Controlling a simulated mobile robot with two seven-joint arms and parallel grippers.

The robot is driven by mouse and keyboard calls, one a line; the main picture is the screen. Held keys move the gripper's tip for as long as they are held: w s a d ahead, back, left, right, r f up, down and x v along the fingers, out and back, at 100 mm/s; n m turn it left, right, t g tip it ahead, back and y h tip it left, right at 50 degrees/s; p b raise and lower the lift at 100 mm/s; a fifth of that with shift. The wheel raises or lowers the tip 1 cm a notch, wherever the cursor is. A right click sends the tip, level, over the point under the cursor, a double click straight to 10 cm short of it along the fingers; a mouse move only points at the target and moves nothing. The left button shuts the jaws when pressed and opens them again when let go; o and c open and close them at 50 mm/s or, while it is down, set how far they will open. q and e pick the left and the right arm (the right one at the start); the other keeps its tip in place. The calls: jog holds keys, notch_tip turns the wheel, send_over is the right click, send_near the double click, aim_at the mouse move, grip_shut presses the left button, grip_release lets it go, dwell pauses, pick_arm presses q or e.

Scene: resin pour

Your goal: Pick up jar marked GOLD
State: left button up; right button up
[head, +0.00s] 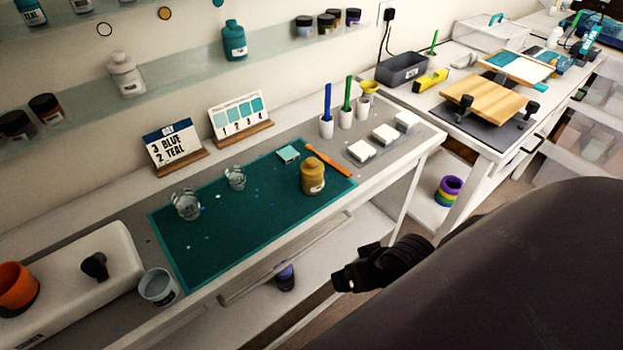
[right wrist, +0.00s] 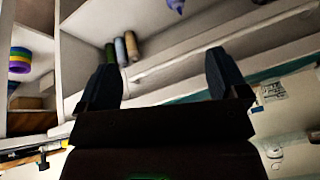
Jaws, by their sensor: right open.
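The gold jar (head: 313,178), a mustard-coloured bottle with a small pale label, stands upright on the right part of the teal cutting mat (head: 215,246) in the head view. My right gripper (head: 352,267) is in front of the bench edge, below and to the right of the jar and well apart from it. In the right wrist view my right gripper (right wrist: 165,82) shows two spread fingers with nothing between them. The jar cannot be made out in that view. My left gripper is not in view.
An orange tool (head: 328,160) lies right beside the jar. Clear cups (head: 186,204) stand on the mat's left part. White blocks (head: 361,152) and pen holders (head: 326,127) are behind and right. The mat's front middle is free.

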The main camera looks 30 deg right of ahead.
jog(key=w+m+y, duration=0.2)
jog(key=m, duration=0.1)
jog(key=m+t+y, duration=0.5)
jog(key=m, duration=1.8)
send_near(323, 183)
jog(key=w+a, duration=0.1)
jog(key=shift+t, duration=0.3)
jog(key=x, duration=0.5)
jog(key=shift+w+a+f, duration=0.2)
jog(key=shift+f, duration=0.25)
jog(key=shift+w+d+x, duration=0.1)
jog(key=shift+x, duration=1.2)
jog(key=shift+w+d+x, duration=0.1)
jog(key=shift+d+x, duration=0.05)
jog(key=shift+x, duration=1.1)
jog(key=shift+r, duration=0.1)
jog(key=c, duration=1.2)
jog(key=shift+r, duration=0.1)
